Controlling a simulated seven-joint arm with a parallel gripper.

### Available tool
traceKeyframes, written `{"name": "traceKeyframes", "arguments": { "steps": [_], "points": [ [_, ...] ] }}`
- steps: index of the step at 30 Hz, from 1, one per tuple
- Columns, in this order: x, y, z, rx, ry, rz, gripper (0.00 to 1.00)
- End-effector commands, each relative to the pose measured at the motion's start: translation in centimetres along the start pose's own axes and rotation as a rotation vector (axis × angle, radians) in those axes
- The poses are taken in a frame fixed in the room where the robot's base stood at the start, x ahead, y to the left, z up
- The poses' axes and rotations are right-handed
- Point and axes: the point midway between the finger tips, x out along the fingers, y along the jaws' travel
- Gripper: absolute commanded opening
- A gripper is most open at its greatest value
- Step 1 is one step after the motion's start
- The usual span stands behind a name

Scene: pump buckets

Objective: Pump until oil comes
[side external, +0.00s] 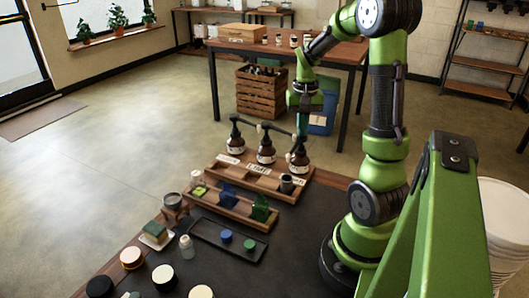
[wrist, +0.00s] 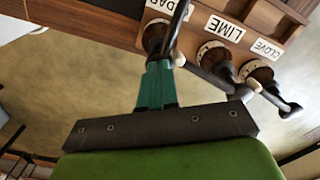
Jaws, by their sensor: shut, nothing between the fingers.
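Three brown pump bottles with dark pump heads stand in a row in a wooden rack (side external: 222,171): one at left (side external: 235,141), one in the middle (side external: 266,153) and one at right (side external: 299,161). In the wrist view, the white labels LIME (wrist: 225,27) and CLOVE (wrist: 267,49) show, and one cut off reading "DAR". My gripper (side external: 302,130) points down with its teal fingers shut and empty, directly over the right bottle's pump head. In the wrist view, the fingertips (wrist: 159,66) meet the "DAR" pump; I cannot tell touching from just above. A small dark cup (side external: 287,184) sits before the right bottle. No oil is visible.
In front is a wooden holder (side external: 230,212) with blue and green pieces, and a black tray (side external: 215,245) with round blue and green items. Jars, a sponge (side external: 155,231) and a small bottle (side external: 186,247) stand at the left front. A table with a crate is behind.

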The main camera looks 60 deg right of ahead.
Motion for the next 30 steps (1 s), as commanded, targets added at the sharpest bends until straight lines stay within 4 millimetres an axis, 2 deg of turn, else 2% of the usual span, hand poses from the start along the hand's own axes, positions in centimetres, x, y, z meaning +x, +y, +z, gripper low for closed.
{"name": "traceKeyframes", "arguments": {
  "steps": [8, 14, 24, 30],
  "points": [
    [1.0, 0.0, 0.0, -0.002, -0.001, 0.002, 0.00],
    [0.9, 0.0, 0.0, -0.002, 0.000, 0.001, 0.00],
    [-1.7, 0.0, 0.0, -0.002, 0.002, 0.001, 0.00],
    [-2.5, 0.0, 0.0, -0.001, 0.000, 0.001, 0.00]
  ]
}}
